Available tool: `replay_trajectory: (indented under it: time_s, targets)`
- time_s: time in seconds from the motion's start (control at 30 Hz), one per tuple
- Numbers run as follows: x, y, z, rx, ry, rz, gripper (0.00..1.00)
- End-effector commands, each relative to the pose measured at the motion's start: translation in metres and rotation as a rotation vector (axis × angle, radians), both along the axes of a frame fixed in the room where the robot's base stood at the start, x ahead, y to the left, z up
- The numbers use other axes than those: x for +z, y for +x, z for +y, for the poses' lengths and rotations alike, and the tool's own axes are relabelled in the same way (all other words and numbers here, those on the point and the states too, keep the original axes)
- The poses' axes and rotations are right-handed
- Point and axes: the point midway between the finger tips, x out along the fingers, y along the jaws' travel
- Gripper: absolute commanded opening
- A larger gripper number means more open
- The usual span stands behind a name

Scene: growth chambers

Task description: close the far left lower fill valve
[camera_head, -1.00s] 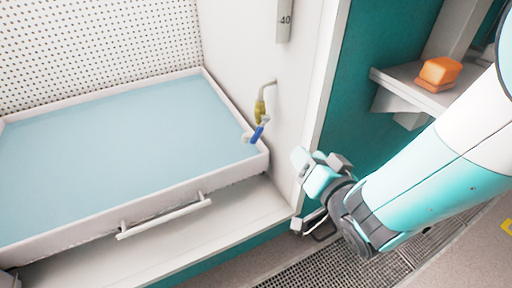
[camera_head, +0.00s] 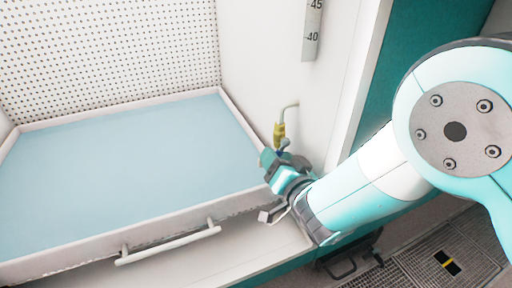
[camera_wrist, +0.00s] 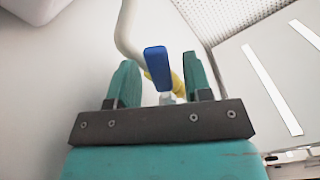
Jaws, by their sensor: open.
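The fill valve has a yellow body (camera_head: 279,130) on a thin bent pipe (camera_head: 289,107) coming from the chamber's right side wall. Its blue lever (camera_head: 284,144) is partly hidden behind my gripper in the head view. My gripper (camera_head: 272,160) is at the valve, just in front of it and over the tray's right corner. In the wrist view, the blue lever (camera_wrist: 157,66) stands between the two teal fingers of my gripper (camera_wrist: 160,64), with gaps on both sides. The yellow body (camera_wrist: 178,85) shows behind it, by the right finger. The fingers are open.
A shallow white-rimmed tray (camera_head: 110,251) of pale blue liquid fills the chamber floor, with a bar handle (camera_head: 170,243) in front. A level scale (camera_head: 312,35) hangs above the valve. The chamber's right wall edge (camera_head: 361,85) is close beside my arm.

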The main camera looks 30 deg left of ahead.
Motion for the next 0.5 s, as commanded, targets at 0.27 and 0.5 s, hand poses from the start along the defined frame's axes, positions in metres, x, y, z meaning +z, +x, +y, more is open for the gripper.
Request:
replay_trajectory:
  time_s: [0.27,0.5]
  targets:
    - [0.000,0.013,0.009,-0.017,-0.001,0.002,0.46]
    - [-0.001,0.010,0.016,-0.008,-0.001,0.001,0.46]
